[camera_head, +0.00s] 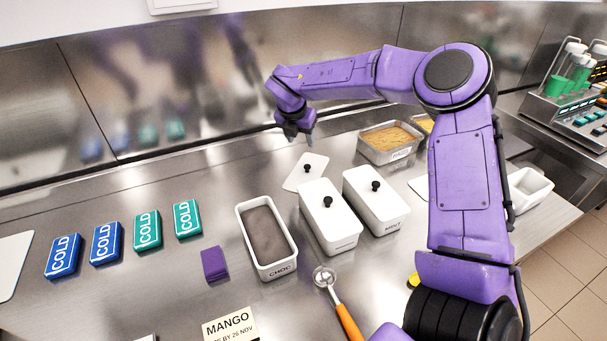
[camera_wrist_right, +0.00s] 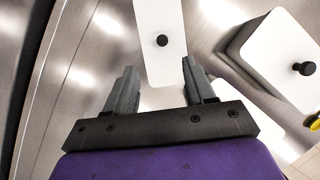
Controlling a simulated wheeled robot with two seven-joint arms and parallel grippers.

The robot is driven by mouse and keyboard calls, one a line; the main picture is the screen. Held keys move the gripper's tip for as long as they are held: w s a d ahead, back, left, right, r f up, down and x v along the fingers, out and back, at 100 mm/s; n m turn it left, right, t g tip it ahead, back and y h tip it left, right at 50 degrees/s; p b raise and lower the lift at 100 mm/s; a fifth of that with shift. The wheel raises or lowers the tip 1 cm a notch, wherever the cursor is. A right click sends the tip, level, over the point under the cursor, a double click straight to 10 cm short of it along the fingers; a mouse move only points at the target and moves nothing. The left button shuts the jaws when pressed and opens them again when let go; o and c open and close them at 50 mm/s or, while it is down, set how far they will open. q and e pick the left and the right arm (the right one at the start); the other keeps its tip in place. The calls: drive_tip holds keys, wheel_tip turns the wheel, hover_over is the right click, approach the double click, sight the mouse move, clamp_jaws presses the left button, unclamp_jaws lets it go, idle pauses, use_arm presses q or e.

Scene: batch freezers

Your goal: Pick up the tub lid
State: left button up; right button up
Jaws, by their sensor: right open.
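A loose white tub lid (camera_head: 297,181) with a black knob lies flat on the steel counter, behind the tubs. It also shows in the right wrist view (camera_wrist_right: 158,18), just beyond the fingertips, with its knob roughly between their lines. My right gripper (camera_head: 297,139) is open and empty, above and behind the lid. In the wrist view its two fingers (camera_wrist_right: 160,78) are spread apart and do not touch the knob. An open CHOC tub (camera_head: 283,268) with brown contents stands in front of the lid. My left gripper is not in view.
The metal back wall (camera_head: 200,100) is near my right gripper. Several COLD packs (camera_head: 147,230) lie left.

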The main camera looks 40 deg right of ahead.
sight(307, 166)
drive_tip(key=x, duration=0.4)
drive_tip(key=p+x, duration=0.1)
drive_tip(key=x, duration=0.8)
drive_tip(key=shift+s+a+f, duration=0.2)
drive_tip(key=shift+f, duration=0.2)
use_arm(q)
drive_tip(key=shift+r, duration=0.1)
use_arm(e)
clamp_jaws()
